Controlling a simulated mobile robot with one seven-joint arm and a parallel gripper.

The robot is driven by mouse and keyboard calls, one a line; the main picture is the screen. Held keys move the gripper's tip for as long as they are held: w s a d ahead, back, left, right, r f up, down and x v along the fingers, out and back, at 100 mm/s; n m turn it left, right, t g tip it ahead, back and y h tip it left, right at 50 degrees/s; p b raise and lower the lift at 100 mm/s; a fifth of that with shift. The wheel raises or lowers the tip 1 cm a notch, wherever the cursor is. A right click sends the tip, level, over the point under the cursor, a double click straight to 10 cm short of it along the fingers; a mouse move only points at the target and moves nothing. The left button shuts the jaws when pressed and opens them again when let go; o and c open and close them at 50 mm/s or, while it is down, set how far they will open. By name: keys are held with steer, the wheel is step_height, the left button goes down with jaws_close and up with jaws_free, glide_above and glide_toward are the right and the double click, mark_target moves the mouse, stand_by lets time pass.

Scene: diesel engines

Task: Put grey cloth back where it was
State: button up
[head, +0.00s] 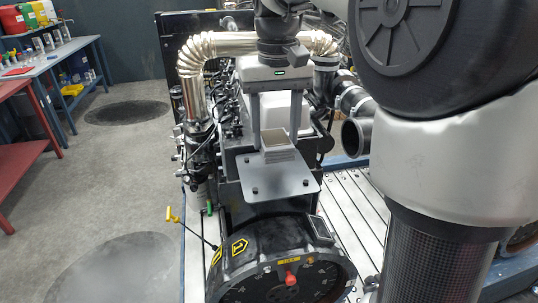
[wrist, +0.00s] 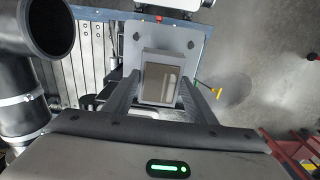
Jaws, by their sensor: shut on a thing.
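The grey cloth (head: 280,139) appears as a small folded block with a grey-brown face. My gripper (head: 276,144) points down and is shut on it, with a finger on each side. In the wrist view the cloth (wrist: 160,82) lies between the two fingertips of my gripper (wrist: 160,88). Below it is a flat grey plate (head: 270,185) with bolts at its corners, on top of the engine. The plate (wrist: 182,38) also shows behind the cloth in the wrist view. I cannot tell whether the cloth touches the plate.
The diesel engine has a shiny ribbed pipe (head: 193,95) on the left and a black round housing (head: 280,265) in front. A dark open pipe (head: 357,138) juts out on the right.

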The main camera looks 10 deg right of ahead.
step_height(320, 180, down, 6)
steer(key=shift+f+b, duration=0.1)
steer(key=shift+b, duration=0.25)
steer(key=o, duration=1)
steer(key=shift+c, duration=0.2)
